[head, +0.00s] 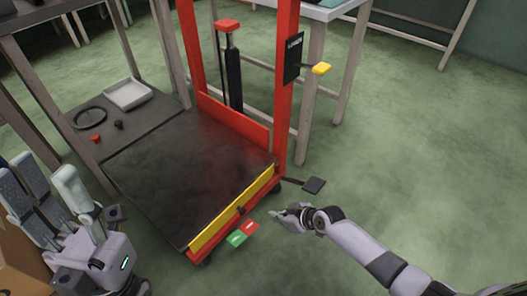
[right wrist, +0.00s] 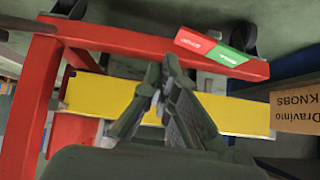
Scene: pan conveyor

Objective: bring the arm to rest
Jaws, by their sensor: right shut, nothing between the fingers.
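My right gripper (head: 279,214) is low over the green floor, in front of the right front corner of the red lift cart. In the right wrist view its two dark fingers (right wrist: 161,90) are close together, shut with nothing between them. The right arm reaches in from the lower right corner of the head view.
The red lift cart has a dark platform (head: 185,180), a yellow front edge (head: 212,226) and red-green pedals (head: 242,234). A black pad (head: 314,185) juts from its right. A white tray (head: 127,94) lies on the shelf behind. Open floor (head: 410,150) lies right.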

